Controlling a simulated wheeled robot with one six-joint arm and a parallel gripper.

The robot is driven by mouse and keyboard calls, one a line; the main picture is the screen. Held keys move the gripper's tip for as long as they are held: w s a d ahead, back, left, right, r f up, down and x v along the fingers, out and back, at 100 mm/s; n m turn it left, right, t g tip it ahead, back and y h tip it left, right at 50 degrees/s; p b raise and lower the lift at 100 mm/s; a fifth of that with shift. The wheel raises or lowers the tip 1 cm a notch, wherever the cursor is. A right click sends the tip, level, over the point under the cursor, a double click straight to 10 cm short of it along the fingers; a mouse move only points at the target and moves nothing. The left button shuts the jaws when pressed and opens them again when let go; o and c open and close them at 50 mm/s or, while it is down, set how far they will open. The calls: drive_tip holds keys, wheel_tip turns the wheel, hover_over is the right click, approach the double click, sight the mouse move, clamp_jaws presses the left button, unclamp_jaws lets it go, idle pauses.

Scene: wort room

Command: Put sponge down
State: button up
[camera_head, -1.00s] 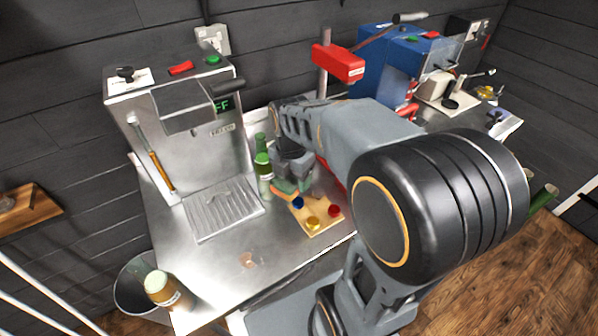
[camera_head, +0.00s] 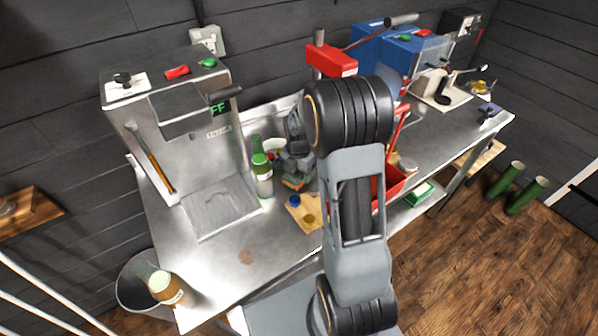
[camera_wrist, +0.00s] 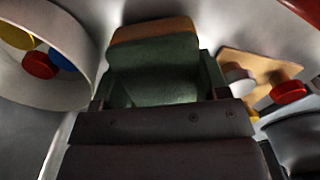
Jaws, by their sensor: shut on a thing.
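The sponge (camera_wrist: 152,70) is a block with a green body and an orange-brown layer, held between the jaws of my gripper (camera_wrist: 155,88) in the wrist view. In the head view my gripper (camera_head: 297,168) points down over the metal bench (camera_head: 215,258), and the sponge (camera_head: 293,184) shows small below it. The sponge is beside the wooden board and close to the bench top. I cannot tell whether it touches the bench. A brown stain (camera_head: 246,257) marks the bench's front part.
Green bottles (camera_head: 262,178) stand just left of my gripper. The wooden board (camera_head: 306,224) with coloured caps lies in front of it. A white round container (camera_wrist: 82,85) holds more caps. A steel machine (camera_head: 180,140) stands left.

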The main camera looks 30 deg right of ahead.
drive_tip(key=shift+f, duration=0.45)
drive_tip(key=shift+f, duration=0.15)
drive_tip(key=o, duration=0.7)
